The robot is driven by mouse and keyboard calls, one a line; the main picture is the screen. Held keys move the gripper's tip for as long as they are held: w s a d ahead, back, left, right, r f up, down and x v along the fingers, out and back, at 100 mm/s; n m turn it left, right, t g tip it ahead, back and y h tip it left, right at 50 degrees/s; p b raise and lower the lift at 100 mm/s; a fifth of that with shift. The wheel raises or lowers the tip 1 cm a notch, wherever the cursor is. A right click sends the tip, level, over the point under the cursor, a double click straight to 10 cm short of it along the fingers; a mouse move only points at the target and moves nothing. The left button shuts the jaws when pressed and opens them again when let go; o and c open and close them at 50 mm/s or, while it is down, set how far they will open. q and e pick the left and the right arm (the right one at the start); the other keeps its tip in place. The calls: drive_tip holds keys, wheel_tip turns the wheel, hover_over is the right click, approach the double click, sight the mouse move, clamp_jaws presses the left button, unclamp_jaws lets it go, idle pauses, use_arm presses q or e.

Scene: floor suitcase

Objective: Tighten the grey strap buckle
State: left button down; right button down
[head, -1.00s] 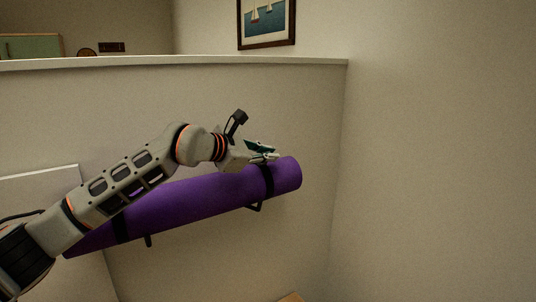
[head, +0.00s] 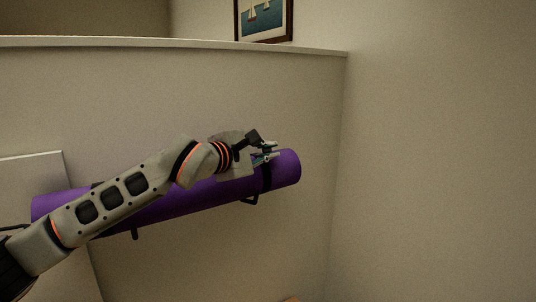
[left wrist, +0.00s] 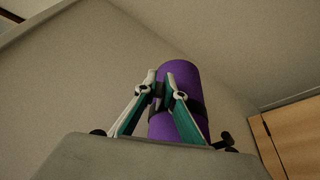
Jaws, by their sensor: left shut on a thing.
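A purple rolled mat (head: 286,168) rests on black wall hooks, slanting up to the right. A dark strap (head: 266,180) goes around it near its right end. My left gripper (head: 271,153) is at the top of that strap; in the left wrist view its fingertips (left wrist: 160,78) are close together in front of the mat (left wrist: 182,72). It is shut on the grey strap buckle (left wrist: 159,103), a small piece mostly hidden between the fingers. How tight the strap is cannot be told. My right gripper is in neither view.
The light half-wall (head: 180,100) with a pale top ledge stands right behind the mat. A framed sailboat picture (head: 264,18) hangs above. A white panel (head: 30,175) is at the left. The wall to the right of the mat is bare.

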use_arm(q)
drive_tip(key=shift+m, duration=0.3)
drive_tip(key=c, duration=2.1)
unclamp_jaws()
drive_tip(key=shift+s, duration=0.1)
drive_tip(key=v, duration=1.2)
drive_tip(key=shift+f, duration=0.2)
